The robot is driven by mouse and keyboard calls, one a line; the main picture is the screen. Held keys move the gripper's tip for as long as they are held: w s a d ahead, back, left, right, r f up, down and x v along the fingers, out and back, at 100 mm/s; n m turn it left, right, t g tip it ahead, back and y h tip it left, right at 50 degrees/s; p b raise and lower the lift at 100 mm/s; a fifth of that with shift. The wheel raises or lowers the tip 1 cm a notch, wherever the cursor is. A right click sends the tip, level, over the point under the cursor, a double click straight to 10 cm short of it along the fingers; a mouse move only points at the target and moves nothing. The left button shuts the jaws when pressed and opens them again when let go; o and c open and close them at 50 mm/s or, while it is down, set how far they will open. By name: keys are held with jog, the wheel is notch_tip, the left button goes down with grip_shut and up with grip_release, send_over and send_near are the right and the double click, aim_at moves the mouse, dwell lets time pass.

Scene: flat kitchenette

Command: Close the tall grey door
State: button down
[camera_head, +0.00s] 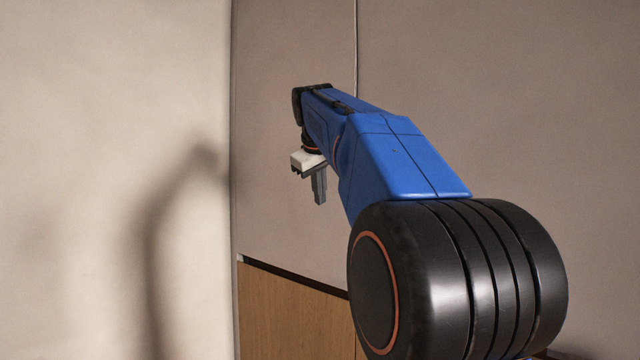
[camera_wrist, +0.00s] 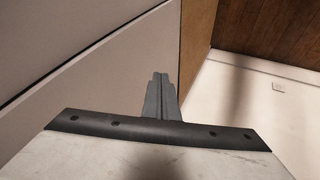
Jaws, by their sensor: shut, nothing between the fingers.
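A tall grey door front fills the middle and right of the head view. A vertical seam divides it into a narrow left panel (camera_head: 290,60) and a wide right panel (camera_head: 500,110). I cannot tell which panel is the task's door, or how far it stands open. My gripper (camera_head: 319,200) hangs pointing down in front of the narrow panel; contact with it cannot be made out. Its fingers are together and empty, also in the wrist view (camera_wrist: 158,88). In the wrist view a grey panel (camera_wrist: 80,85) lies left of the fingers, with a dark diagonal seam above it.
A wooden cabinet front (camera_head: 295,310) lies below the grey panel, under a dark gap. A pale wall (camera_head: 110,100) stands at the left with my arm's shadow.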

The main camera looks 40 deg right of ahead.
aim_at(334, 211)
jog(key=shift+w+d+f, duration=0.25)
jog(key=shift+d+f, duration=0.15)
jog(key=shift+d, duration=0.5)
jog(key=shift+w+d+f, duration=0.25)
jog(key=shift+d+f, duration=0.2)
jog(key=shift+d, duration=0.45)
jog(key=shift+w+d+f, duration=0.25)
jog(key=shift+d+f, duration=0.15)
jog(key=shift+d, duration=0.5)
jog(key=shift+d, duration=0.1)
jog(key=shift+d, duration=0.7)
jog(key=shift+a, duration=0.1)
